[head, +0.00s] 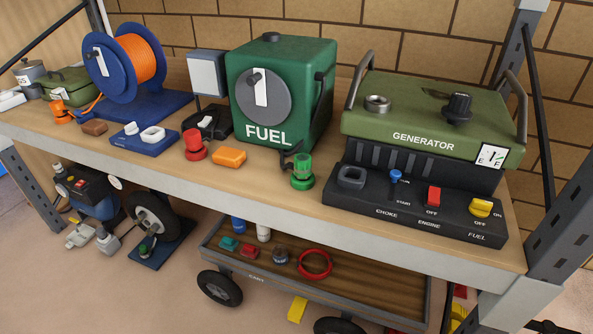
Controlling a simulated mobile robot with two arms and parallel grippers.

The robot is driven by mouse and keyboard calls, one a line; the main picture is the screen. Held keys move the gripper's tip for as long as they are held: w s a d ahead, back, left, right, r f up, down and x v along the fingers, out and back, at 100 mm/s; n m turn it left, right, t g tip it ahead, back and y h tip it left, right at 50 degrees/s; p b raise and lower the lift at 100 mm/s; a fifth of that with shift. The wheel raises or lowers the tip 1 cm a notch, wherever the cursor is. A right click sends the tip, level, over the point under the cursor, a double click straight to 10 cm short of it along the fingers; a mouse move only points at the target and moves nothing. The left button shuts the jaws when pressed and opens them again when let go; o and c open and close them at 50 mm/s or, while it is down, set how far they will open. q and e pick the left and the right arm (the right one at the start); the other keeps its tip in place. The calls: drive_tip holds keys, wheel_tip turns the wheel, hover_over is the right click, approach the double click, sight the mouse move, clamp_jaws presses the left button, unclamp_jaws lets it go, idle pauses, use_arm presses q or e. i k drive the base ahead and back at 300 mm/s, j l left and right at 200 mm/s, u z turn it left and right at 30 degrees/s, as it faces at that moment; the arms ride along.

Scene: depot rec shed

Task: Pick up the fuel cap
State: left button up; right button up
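No part is labelled as the fuel cap, and I cannot tell for certain which one it is. The green generator (421,141) stands at the right of the shelf. On its top are a metal filler ring (377,104) that looks uncovered and a black ribbed cap-like knob (457,107) right of it. A small dark round cap-like piece (281,256) lies on the cart below. The green FUEL can (311,84) has a dark cap (271,37) on top. Neither of my grippers is in view.
The wooden shelf (339,196) also holds an orange cable reel (140,57), a red knob piece (194,146), an orange block (229,156) and a green lamp-like piece (302,171). The generator's handles rise beside its top. A cart (350,268) stands below. Shelf posts (545,200) bound the right.

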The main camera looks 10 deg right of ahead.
sight(457, 111)
drive_tip(key=z, duration=1.3)
